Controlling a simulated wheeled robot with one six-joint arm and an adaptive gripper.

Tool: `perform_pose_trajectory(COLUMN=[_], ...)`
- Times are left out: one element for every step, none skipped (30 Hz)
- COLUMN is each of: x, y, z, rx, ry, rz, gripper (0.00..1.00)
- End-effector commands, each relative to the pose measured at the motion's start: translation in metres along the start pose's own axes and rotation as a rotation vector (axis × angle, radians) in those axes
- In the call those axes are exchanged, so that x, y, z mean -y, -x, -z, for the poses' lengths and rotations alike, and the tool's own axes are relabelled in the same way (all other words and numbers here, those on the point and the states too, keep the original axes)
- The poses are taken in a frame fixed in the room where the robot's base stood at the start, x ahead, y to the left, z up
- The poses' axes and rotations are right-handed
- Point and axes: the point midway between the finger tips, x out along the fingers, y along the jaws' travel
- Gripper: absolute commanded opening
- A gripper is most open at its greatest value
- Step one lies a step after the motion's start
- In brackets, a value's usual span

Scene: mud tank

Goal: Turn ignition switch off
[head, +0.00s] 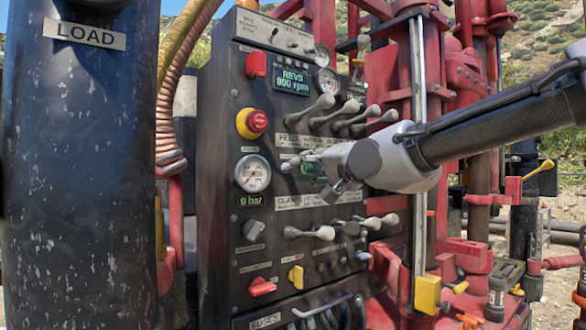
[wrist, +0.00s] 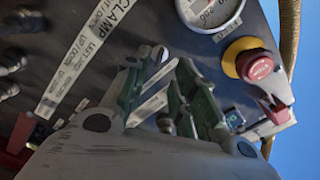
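No label that clearly reads ignition is legible, so I cannot tell for sure which control is the ignition switch. Candidates on the dark control panel (head: 225,200) are a red switch (head: 256,64) at upper left, a round grey knob (head: 254,229) below the gauge, and a red rotary switch (head: 262,287) at lower left. The display (head: 291,80) reads REVS 900 rpm. My gripper (head: 298,162) is in front of the panel's middle, right of the gauge. In the wrist view my gripper (wrist: 172,85) has its fingers apart with nothing between them.
A red-and-yellow stop button (head: 252,123) and a pressure gauge (head: 252,173) are left of my gripper. Lever rows lie above (head: 335,115) and below (head: 335,230) it. A yellow switch (head: 296,277) is lower down. A dark LOAD cylinder (head: 80,180) stands at left.

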Motion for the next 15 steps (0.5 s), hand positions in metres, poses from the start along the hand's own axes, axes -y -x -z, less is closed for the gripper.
perform_pose_trajectory(x=[-0.002,-0.002,-0.002,-0.002,-0.002,-0.002,-0.002,-0.002,-0.002,-0.002,-0.002,-0.002,-0.002,-0.002,-0.002], y=[-0.010,-0.015,-0.022,-0.028,-0.032,-0.038,-0.042,-0.045,-0.050,-0.052,-0.054,-0.056,-0.057,-0.058,-0.058], z=[-0.001,-0.001,0.000,-0.001,-0.001,0.000,0.000,0.000,0.000,0.000,0.000,0.000,0.000,0.000,0.000], rx=[0.002,0.002,0.001,0.002,0.002,0.001,0.001,0.001,0.001,0.001,0.001,0.000,0.000,0.000,0.000], ry=[0.001,0.001,0.001,0.001,0.001,0.001,0.001,0.001,0.001,0.002,0.002,0.002,0.002,0.002,0.003], rz=[-0.004,-0.004,-0.004,-0.005,-0.005,-0.004,-0.004,-0.004,-0.004,-0.004,-0.004,-0.003,-0.003,-0.003,-0.003], gripper=[0.27,0.27,0.27,0.27,0.27,0.27,0.27,0.27,0.27,0.27,0.27,0.27,0.27,0.27,0.27])
